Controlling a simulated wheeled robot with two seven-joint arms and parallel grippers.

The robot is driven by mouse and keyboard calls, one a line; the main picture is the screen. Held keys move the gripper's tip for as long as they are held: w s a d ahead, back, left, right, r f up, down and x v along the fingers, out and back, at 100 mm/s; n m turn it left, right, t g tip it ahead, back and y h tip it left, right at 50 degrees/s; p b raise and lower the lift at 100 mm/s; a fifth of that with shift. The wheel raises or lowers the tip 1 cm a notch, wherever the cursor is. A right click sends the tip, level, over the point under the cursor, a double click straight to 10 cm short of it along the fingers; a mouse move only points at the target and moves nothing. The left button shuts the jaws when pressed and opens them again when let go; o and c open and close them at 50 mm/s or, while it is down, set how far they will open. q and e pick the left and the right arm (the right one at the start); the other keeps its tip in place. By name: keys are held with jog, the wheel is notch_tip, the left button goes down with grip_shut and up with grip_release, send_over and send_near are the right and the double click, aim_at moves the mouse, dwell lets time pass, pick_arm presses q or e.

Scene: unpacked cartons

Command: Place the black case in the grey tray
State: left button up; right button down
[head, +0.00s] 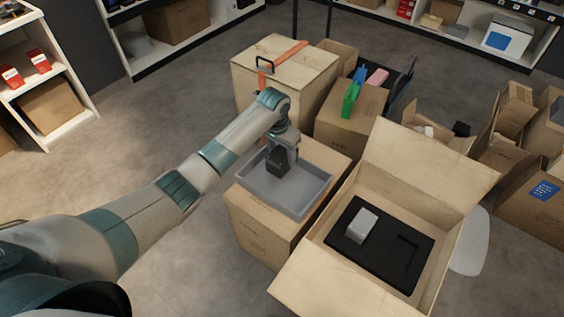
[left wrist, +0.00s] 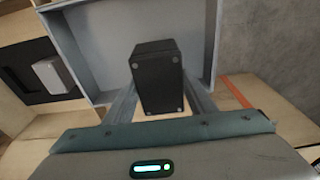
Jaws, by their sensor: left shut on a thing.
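The grey tray (head: 310,200) stands on a cardboard box in the middle of the head view. My left gripper (head: 279,158) points down over the tray. It is shut on the black case (head: 278,166), which hangs over the tray's inside toward its far left part. In the left wrist view the black case (left wrist: 157,80) sits between the two fingers, with the grey tray (left wrist: 112,40) behind it. I cannot tell whether the case touches the tray floor. My right gripper is not in view.
An open carton (head: 455,195) to the right holds black foam (head: 365,262) with a white box (head: 361,226). A tall wooden crate (head: 290,72) with an orange strap stands behind the tray. A box with green, blue and pink items (head: 350,100) is beside it. Floor is clear at left.

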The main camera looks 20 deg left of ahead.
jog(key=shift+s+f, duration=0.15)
pick_arm(q)
jog(key=shift+f, duration=0.4)
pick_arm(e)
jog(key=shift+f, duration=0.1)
pick_arm(q)
notch_tip(320, 180, down, 3)
jog(key=shift+r+b, duration=0.1)
jog(key=shift+b, duration=0.3)
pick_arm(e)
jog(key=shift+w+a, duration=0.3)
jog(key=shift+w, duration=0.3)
pick_arm(q)
jog(key=shift+f, duration=0.2)
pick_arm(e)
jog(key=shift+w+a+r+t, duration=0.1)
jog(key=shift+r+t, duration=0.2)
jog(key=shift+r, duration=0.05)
pick_arm(q)
jog(key=o, duration=1.1)
jog(key=shift+f, duration=0.15)
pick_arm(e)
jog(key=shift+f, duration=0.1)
